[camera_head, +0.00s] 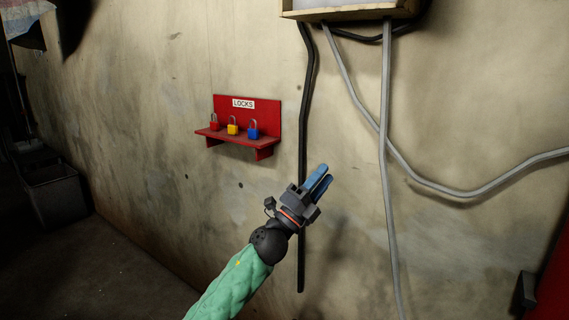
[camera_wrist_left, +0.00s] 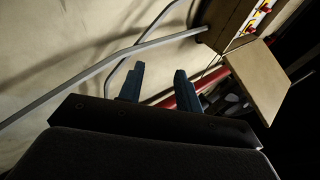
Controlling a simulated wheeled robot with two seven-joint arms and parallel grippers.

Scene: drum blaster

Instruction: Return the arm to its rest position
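My left arm, in a green sleeve, reaches up from the bottom of the head view. Its gripper (camera_head: 324,176) has blue fingers that point up and to the right, in front of the wall. In the left wrist view the two fingers (camera_wrist_left: 159,72) stand apart with nothing between them, so the gripper is open and empty. My right gripper is in neither view.
A red lock shelf (camera_head: 268,140) with red, yellow and blue padlocks hangs on the wall left of the gripper. Grey conduits (camera_head: 386,120) and a black cable (camera_head: 305,110) run down from a box (camera_head: 350,12). The wrist view shows an open panel (camera_wrist_left: 258,80).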

